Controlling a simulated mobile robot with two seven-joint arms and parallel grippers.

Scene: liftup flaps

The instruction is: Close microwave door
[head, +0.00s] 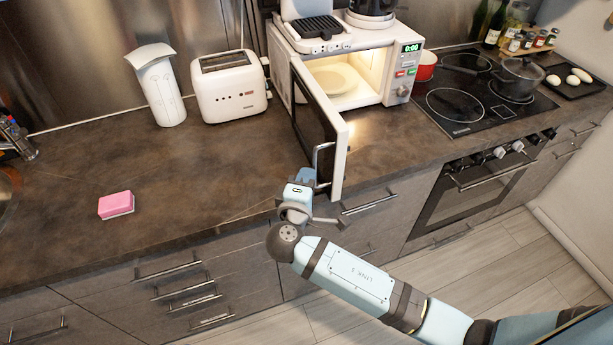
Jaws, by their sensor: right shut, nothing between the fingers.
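The white microwave (372,78) stands at the back of the counter, lit inside, with a glass plate (338,80) in it. Its door (318,122) is hinged at the left and stands wide open toward me. A light vertical handle (321,160) is on the door near its free edge. My right gripper (307,174) is shut and empty, at the left of the door's free edge, close to the handle. I cannot tell whether it touches the door. My left gripper is not in view.
A pink sponge (116,204) lies on the counter. A waffle maker (312,30) sits on the microwave. The stove (462,104) with a pot (518,80) is at the right. The counter's middle left is clear.

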